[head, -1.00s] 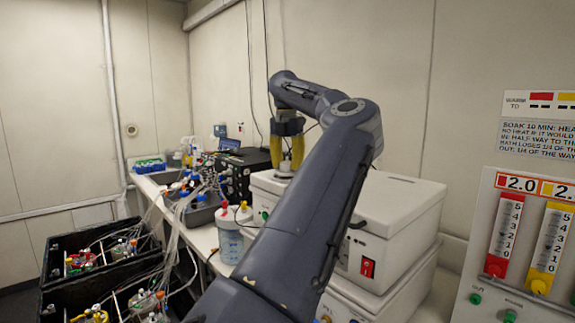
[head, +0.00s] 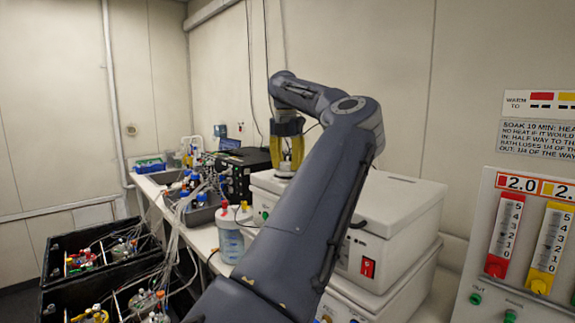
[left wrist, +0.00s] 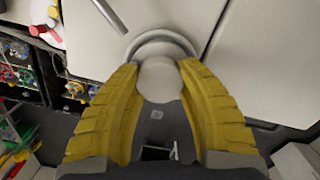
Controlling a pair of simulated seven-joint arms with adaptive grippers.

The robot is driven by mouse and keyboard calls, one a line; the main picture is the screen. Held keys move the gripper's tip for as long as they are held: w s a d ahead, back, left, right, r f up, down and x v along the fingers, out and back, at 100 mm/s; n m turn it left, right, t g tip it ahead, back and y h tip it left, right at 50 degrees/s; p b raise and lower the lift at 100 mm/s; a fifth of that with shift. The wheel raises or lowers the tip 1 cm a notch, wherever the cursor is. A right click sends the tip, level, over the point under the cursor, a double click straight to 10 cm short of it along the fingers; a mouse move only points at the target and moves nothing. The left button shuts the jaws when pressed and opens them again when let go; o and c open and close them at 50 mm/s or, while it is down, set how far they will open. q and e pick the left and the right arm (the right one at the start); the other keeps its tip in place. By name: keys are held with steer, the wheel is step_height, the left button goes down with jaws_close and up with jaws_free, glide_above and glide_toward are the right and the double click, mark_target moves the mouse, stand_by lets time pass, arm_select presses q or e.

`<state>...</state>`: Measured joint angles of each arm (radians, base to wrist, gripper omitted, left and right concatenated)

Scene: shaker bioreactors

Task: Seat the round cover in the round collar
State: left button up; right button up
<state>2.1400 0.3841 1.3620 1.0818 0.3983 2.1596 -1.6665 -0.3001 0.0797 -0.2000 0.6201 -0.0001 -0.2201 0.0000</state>
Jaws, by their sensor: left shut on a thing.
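My left gripper (head: 291,152) has yellow fingers and points down over the top of the white box at the back of the bench. In the left wrist view the left gripper (left wrist: 160,100) is shut on the pale round knob of the round cover (left wrist: 158,78). The grey ring of the round collar (left wrist: 190,47) shows just beyond the knob, around a pale disc. The fingers and knob hide the near side of the ring, so I cannot tell whether the cover sits flat in it. My right gripper is not in view.
The white box (head: 400,205) has a flat lid and a red switch on its front. A bottle (head: 230,235) stands beside it. Tubing and blue-capped vessels crowd the bench to the left. Black crates (head: 60,250) stand at the lower left. A gauge panel (head: 520,240) is at the right.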

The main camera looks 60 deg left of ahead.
mark_target(286, 164)
arm_select(q)
steer(key=shift+f, duration=0.85)
steer(key=o, duration=1.2)
steer(key=r, duration=1.2)
steer(key=shift+s+d, duration=0.3)
steer(key=shift+s, duration=0.05)
